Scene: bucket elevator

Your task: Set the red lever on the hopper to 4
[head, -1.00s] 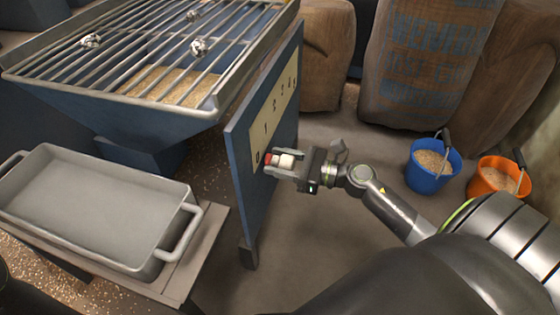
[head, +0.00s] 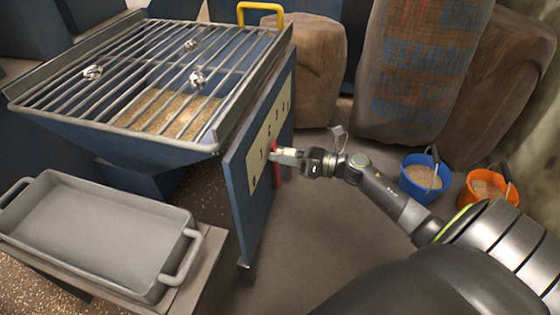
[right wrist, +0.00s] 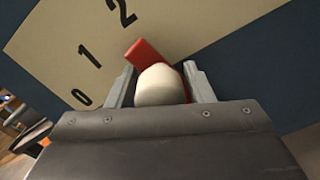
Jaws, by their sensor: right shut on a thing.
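The red lever (head: 275,151) is on the blue side panel of the hopper (head: 170,142), in front of a cream number plate (head: 268,135). My right gripper (head: 281,156) is shut on the lever's white knob (right wrist: 160,86), with one finger on each side of it. In the right wrist view the lever's red end (right wrist: 142,52) points up and left, toward the plate between 1 and 2. The higher numbers are outside that view and small in the head view. My left gripper is not in view.
A grey tray (head: 187,222) stands on a low stand left of the panel. A metal grate (head: 215,112) covers the hopper, with crumpled shiny pieces on it. A blue bucket (head: 425,187) and an orange bucket (head: 488,188) stand right, near large sacks (head: 415,75). Floor beside the panel is clear.

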